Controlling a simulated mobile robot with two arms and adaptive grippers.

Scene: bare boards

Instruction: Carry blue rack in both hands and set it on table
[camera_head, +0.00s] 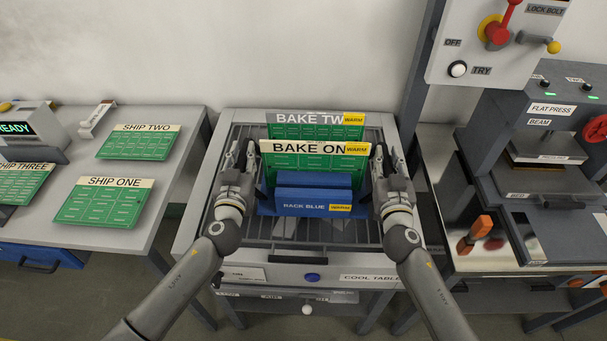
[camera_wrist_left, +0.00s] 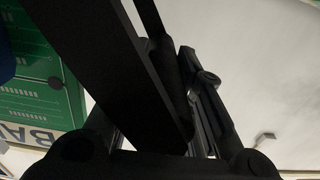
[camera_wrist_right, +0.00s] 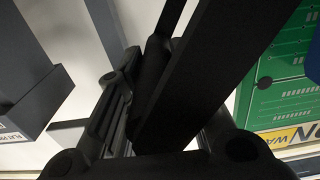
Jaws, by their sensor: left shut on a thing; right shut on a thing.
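The blue rack (camera_head: 303,210), labelled RACK BLUE, is upright over the slatted cool table (camera_head: 205,185). I cannot tell whether its base touches the slats. Two green boards stand in it: BAKE ONE (camera_head: 300,148) in front and BAKE TWO (camera_head: 290,118) behind, both with yellow WARM tags. My left gripper (camera_head: 243,157) is shut on the rack's left side, and my right gripper (camera_head: 383,160) on its right side. In the left wrist view a dark bar (camera_wrist_left: 110,70) crosses the jaws; a similar bar (camera_wrist_right: 210,75) crosses them in the right wrist view. The fingertips are largely hidden.
The left table holds the boards SHIP ONE (camera_head: 103,203), SHIP TWO (camera_head: 139,143) and SHIP THREE (camera_head: 22,183). At the right are a flat press (camera_head: 545,150), an orange-handled tool (camera_head: 480,228) and a lever panel (camera_head: 490,45). Bare slats lie in front of the rack.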

